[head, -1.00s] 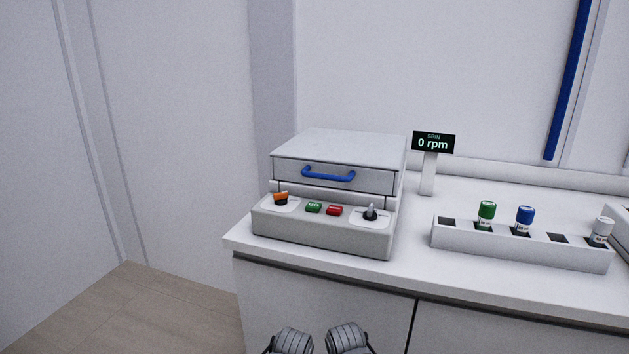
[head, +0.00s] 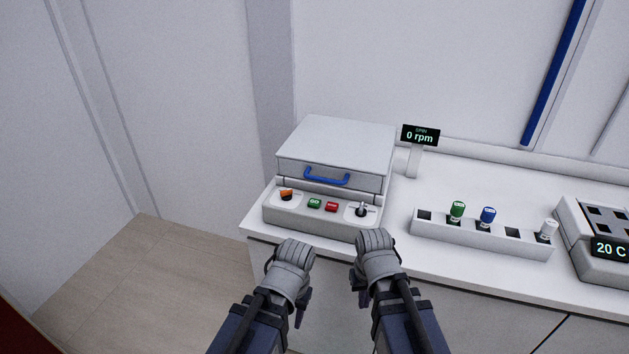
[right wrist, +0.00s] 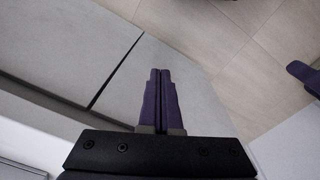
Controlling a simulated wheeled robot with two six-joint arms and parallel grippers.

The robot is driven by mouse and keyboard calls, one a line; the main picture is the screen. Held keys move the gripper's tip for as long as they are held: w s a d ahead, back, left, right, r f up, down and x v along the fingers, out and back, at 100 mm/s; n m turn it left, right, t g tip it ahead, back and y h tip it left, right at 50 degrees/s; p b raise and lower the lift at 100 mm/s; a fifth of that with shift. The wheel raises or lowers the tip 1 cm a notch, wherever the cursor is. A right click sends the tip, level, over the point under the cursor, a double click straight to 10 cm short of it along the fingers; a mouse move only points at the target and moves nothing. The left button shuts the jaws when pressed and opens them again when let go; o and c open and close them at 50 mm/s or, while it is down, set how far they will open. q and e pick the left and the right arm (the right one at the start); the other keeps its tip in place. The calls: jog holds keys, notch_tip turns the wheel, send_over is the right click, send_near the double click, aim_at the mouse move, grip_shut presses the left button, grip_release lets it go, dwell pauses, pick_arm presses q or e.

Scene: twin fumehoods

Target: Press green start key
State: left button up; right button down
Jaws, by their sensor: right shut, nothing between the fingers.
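The green start key (head: 314,203) is on the front panel of a grey box-shaped machine (head: 335,143), just left of a red key (head: 331,207). My right gripper (head: 361,297) hangs in front of the bench, below and to the right of the green key and well apart from it.
An orange knob (head: 286,195) and a grey-tipped knob (head: 361,209) flank the keys. A rack (head: 470,238) with capped vials and a 20 C block (head: 590,262) stand to the right. The lid handle (head: 326,178) is blue.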

notch_tip(320, 180, up, 10)
jog(key=w+p, duration=0.3)
jog(key=p, duration=0.5)
notch_tip(320, 180, up, 16)
jog(key=t+y+p, duration=0.6)
jog(key=y+p, duration=0.1)
jog(key=p, duration=0.3)
send_over(317, 204)
jog(key=shift+r+m, duration=0.2)
jog(key=shift+m, duration=0.2)
jog(key=shift+f, duration=0.2)
notch_tip(317, 204, down, 8)
jog(key=b, duration=0.9)
jog(key=shift+f, duration=0.25)
jog(key=shift+f+b, duration=0.4)
jog(key=shift+b, duration=0.05)
